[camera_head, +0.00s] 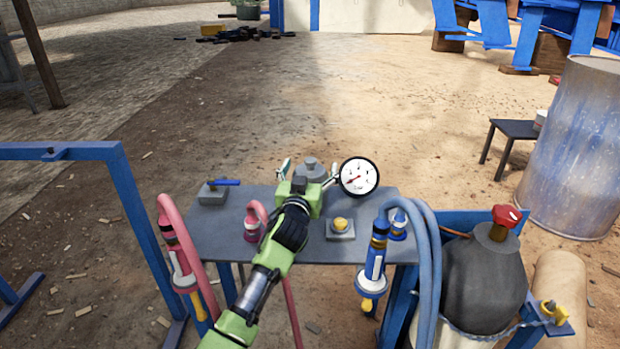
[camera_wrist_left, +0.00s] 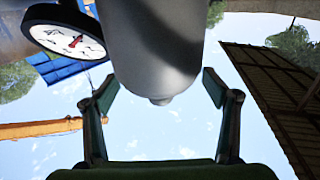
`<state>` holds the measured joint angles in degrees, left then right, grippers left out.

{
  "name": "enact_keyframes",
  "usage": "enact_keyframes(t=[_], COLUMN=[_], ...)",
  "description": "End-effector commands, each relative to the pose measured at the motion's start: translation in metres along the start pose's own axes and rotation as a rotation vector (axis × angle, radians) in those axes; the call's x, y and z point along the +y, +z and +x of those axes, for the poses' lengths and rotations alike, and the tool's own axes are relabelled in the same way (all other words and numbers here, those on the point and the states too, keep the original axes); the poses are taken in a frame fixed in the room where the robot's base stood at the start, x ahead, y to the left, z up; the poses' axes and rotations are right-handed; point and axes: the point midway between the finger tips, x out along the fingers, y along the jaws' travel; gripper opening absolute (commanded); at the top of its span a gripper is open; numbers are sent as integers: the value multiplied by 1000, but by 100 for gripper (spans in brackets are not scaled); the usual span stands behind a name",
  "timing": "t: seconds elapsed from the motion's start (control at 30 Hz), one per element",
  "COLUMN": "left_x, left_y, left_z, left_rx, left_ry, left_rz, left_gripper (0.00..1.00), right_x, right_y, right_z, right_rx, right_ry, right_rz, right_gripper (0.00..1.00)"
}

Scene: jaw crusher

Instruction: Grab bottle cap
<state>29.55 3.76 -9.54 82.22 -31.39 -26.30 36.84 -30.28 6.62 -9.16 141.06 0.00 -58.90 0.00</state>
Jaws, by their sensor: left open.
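A grey domed cap (camera_head: 311,168) with a small knob on top stands at the far edge of the small grey table, just left of the round gauge. In the left wrist view, a smooth grey rounded body with a small nub, which looks like this cap (camera_wrist_left: 158,52), fills the space between the fingers. My left gripper (camera_head: 308,176) reaches over the table. Its fingers (camera_wrist_left: 160,85) are open on either side of the cap, with visible gaps and no clear contact. The gripper hides the cap's lower part in the head view. My right gripper is not in view.
The white dial gauge (camera_head: 359,177) stands close beside the gripper. Hoses hang at the front. A dark gas cylinder (camera_head: 483,285) and a drum (camera_head: 580,150) stand to the right.

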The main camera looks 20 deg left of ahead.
Motion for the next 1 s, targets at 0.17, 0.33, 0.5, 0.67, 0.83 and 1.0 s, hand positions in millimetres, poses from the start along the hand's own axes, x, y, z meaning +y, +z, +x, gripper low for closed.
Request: enact_keyframes(t=[0.17, 0.33, 0.5, 0.67, 0.83, 1.0], left_x=[1, 1, 1, 1, 0, 0], left_y=[0, 0, 0, 2, 2, 4], left_z=[0, 0, 0, 0, 0, 0], left_rx=[-1, -1, -1, -5, -4, -8], left_ry=[-1, -1, -1, -2, -2, -3], left_rz=[1, 0, 0, 0, 1, 1], left_gripper=[79, 79, 35, 0, 0, 0], right_x=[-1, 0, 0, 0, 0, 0], right_y=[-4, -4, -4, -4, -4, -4], right_z=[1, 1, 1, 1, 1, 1], right_rx=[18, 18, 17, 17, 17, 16], right_ry=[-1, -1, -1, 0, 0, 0], right_rz=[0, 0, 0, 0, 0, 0], right_gripper=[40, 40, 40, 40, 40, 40])
